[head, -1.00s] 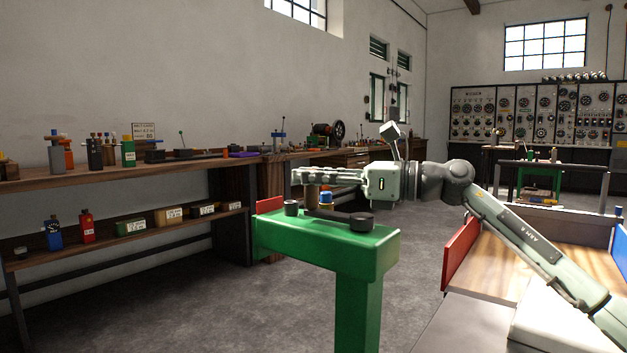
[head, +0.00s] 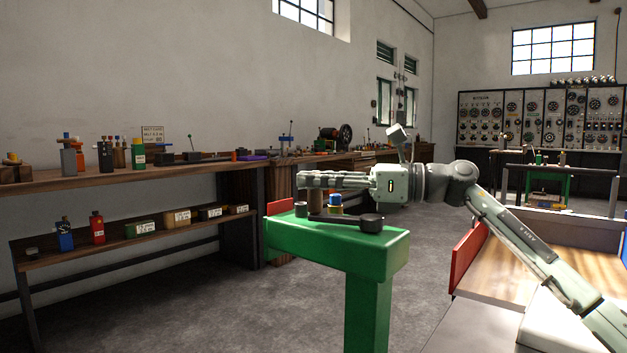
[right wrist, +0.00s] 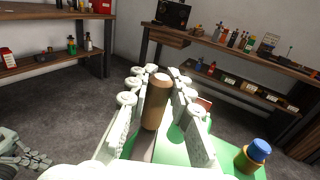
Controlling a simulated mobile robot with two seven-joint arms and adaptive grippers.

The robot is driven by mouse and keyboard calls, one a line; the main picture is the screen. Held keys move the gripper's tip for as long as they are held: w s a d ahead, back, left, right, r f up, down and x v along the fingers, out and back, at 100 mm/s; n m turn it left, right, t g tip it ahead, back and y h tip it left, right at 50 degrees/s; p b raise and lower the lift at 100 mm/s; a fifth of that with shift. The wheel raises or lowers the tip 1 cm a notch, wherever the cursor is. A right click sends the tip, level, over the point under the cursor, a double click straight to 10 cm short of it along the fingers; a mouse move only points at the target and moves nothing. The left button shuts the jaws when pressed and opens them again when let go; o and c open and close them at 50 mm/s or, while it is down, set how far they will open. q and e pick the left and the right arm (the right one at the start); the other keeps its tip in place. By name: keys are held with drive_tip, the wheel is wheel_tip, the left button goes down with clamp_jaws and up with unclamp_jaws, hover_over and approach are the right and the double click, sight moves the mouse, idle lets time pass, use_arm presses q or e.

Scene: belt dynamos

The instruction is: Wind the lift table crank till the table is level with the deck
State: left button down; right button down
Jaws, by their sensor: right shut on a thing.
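A green pedestal (head: 340,249) stands in the middle of the head view. On its top is the crank, with a dark hub (head: 371,223) at the right and a dark arm running left. The crank's upright brown handle (head: 315,202) stands at the arm's left end; it also shows in the right wrist view (right wrist: 156,105). My right gripper (head: 306,181) is shut on the handle, its fingers on both sides of it. A wooden surface with a red end plate (head: 467,257) lies at the right; I cannot tell whether it is table or deck.
A blue-topped piece (head: 335,201) is close behind the handle and shows in the right wrist view (right wrist: 258,151). A long workbench (head: 190,171) with bottles and boxes lines the left wall. The floor between is clear.

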drive_tip(key=shift+d+f, duration=0.1)
drive_tip(key=shift+f, duration=0.05)
drive_tip(key=c, duration=1.3)
unclamp_jaws()
drive_tip(key=shift+c, duration=0.2)
drive_tip(key=shift+d, duration=0.1)
drive_tip(key=d, duration=0.4)
drive_tip(key=s+d, duration=0.1)
drive_tip(key=d, duration=0.3)
drive_tip(key=s+d, duration=0.1)
drive_tip(key=d, duration=0.2)
drive_tip(key=shift+d, duration=0.4)
